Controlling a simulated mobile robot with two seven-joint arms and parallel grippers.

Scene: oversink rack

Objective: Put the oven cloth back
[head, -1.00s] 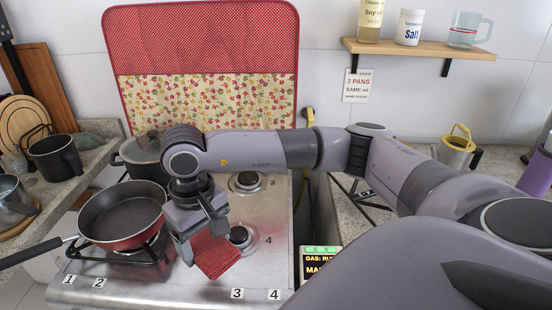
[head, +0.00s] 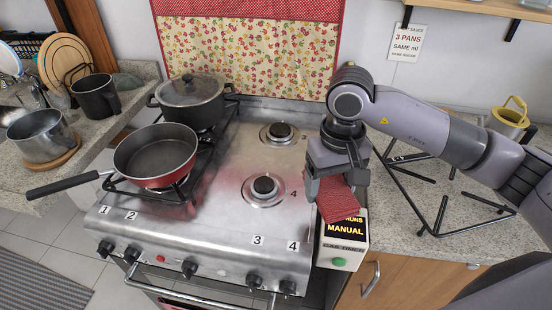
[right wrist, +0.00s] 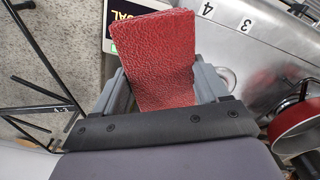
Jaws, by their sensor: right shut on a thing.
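The oven cloth (head: 337,200) is a small red textured cloth. My right gripper (head: 334,180) is shut on it and holds it above the gap between the stove's right edge and the counter, partly in front of the gas timer box. In the right wrist view the cloth (right wrist: 155,60) stands out between the two fingers (right wrist: 163,95), and its gripped end is hidden by the gripper body. A large quilted panel, red dotted above and floral below (head: 240,55), stands behind the stove. My left gripper is not in view.
A red frying pan (head: 155,157) sits on the front left burner, its handle reaching left. A lidded pot (head: 190,100) is behind it. A black pan support (head: 440,185) lies on the right counter near a yellow-handled can (head: 508,120). The gas timer box (head: 342,248) stands at the stove's right.

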